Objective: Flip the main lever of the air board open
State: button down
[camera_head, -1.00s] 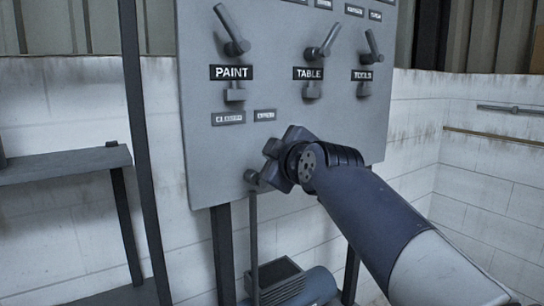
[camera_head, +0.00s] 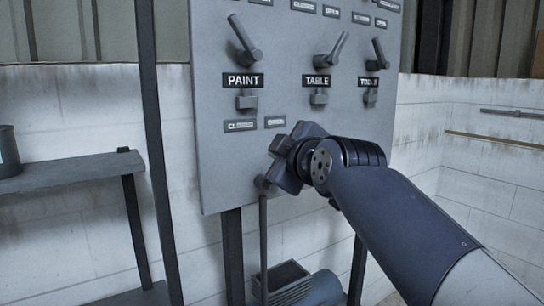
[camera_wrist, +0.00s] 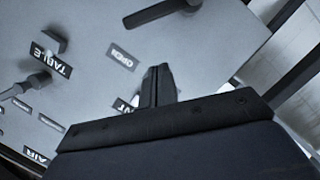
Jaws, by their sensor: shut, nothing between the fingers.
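The grey air board (camera_head: 225,165) stands upright in the head view, with small levers over PAINT, TABLE and TOOLS labels. A CLOSED label (camera_head: 240,126) and an OPEN label (camera_head: 275,122) sit below PAINT. My gripper (camera_head: 284,168) is in front of the board's lower part, below these labels. In the wrist view its fingers (camera_wrist: 158,84) are shut together and empty, with the OPEN label (camera_wrist: 122,57) beside them. A dark lever bar (camera_wrist: 160,12), probably the main lever, lies beyond the fingertips, apart from them in the picture. In the head view my gripper hides most of that area.
The PAINT lever (camera_head: 245,42), TABLE lever (camera_head: 332,50) and TOOLS lever (camera_head: 379,54) are above my gripper. A dark shelf (camera_head: 70,171) with a can (camera_head: 8,150) stands at left. A blue-grey machine (camera_head: 318,290) sits below the board. The right wall is bare except for rails.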

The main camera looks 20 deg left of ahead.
jog(key=f+v, duration=0.1)
jog(key=v, duration=0.5)
jog(key=shift+s+r+b, duration=0.3)
jog(key=shift+r+b, duration=0.15)
jog(key=shift+a, duration=0.1)
